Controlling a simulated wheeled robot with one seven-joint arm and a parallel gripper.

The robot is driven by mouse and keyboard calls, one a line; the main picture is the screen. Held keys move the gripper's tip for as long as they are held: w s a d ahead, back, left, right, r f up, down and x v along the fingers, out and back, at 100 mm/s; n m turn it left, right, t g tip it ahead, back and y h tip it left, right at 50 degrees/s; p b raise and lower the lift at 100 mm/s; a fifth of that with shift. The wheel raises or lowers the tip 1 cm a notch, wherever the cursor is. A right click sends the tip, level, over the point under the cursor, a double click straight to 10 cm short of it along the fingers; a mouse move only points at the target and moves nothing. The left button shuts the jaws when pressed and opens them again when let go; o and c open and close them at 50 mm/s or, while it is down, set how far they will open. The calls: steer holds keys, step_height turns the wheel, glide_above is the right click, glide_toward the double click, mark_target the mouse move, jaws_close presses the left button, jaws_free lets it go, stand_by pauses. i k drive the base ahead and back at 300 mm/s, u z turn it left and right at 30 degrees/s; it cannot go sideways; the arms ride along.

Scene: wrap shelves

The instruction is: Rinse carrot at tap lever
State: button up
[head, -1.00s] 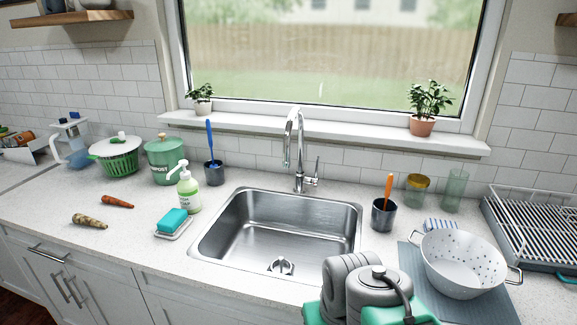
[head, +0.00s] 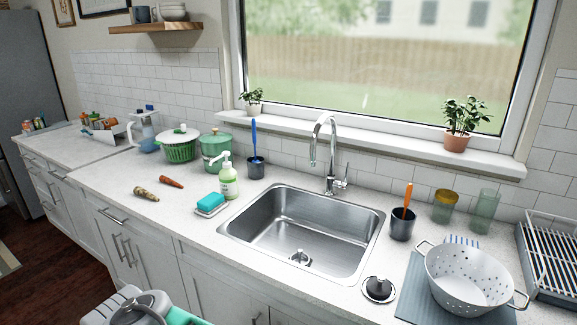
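Two carrots lie on the counter left of the sink: an orange carrot (head: 171,181) and a paler, dark-marked one (head: 145,194) in front of it. The chrome tap (head: 326,150) stands behind the sink, its spout curving over the basin. Its tap lever (head: 345,180) is on the right side of its base. No running water is visible. The steel sink (head: 290,232) is empty apart from its drain fitting. Grey and teal parts of my arm show at the bottom left, but my gripper's fingers are not in view.
A soap bottle (head: 228,178) and teal sponge on a dish (head: 210,202) stand between carrots and sink. A round black-and-metal stopper (head: 379,289), white colander (head: 468,280) and dark cup (head: 403,224) are to the right. The counter around the carrots is clear.

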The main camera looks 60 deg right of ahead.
mark_target(344, 185)
steer(key=u, duration=0.05)
steer(key=k, duration=0.65)
steer(key=z, duration=0.95)
steer(key=i, duration=0.5)
steer(key=u, duration=0.05)
